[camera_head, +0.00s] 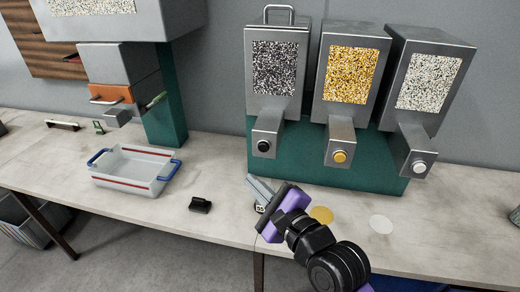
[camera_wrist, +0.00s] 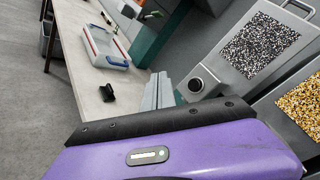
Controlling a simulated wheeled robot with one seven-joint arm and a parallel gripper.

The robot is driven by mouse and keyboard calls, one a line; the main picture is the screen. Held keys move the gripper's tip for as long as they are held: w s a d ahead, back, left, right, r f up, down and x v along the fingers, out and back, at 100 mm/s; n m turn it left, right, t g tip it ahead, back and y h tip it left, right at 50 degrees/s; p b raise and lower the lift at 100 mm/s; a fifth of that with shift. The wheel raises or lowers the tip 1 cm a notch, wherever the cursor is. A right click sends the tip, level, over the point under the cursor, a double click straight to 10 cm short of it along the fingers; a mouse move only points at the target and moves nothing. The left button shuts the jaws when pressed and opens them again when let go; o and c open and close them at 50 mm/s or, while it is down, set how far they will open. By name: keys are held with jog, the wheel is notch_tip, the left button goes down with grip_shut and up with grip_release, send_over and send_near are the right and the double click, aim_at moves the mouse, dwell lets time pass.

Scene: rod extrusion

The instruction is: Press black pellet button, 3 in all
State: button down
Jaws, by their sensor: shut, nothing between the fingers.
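The black pellet button (camera_head: 263,146) is a round black knob in a pale ring on the front of a grey spout, under the hopper of black-and-white pellets (camera_head: 275,68). The button also shows in the wrist view (camera_wrist: 196,85), right of my fingers. My gripper (camera_head: 252,180) is shut and empty, its grey fingers held together. In the head view its tips lie below the button, apart from it in the picture. In the wrist view the fingers (camera_wrist: 158,88) point up toward the spout; I cannot tell the exact distance.
The yellow button (camera_head: 340,157) and white button (camera_head: 419,167) sit to the right on similar spouts. A yellow disc (camera_head: 321,214) and a white disc (camera_head: 381,224) lie on the table. A blue-handled bin (camera_head: 130,174) and a small black object (camera_head: 200,205) are left.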

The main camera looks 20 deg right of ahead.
aim_at(264, 147)
jog(key=w+d+b, duration=0.3)
jog(key=w+d, duration=0.2)
jog(key=w, duration=0.2)
jog(key=shift+d, duration=0.2)
jog(key=shift+w+d, duration=0.1)
jog(key=shift+w, duration=0.1)
dwell(2.1)
jog(key=shift+w+d+p, duration=0.15)
jog(key=shift+w+p, duration=0.05)
jog(key=shift+p, duration=0.1)
jog(key=shift+w+d, duration=0.3)
jog(key=shift+w, duration=0.1)
dwell(0.9)
jog(key=shift+s, duration=0.1)
jog(key=shift+s+a+p, duration=0.55)
jog(key=shift+s+p, duration=0.1)
jog(key=shift+p, duration=0.05)
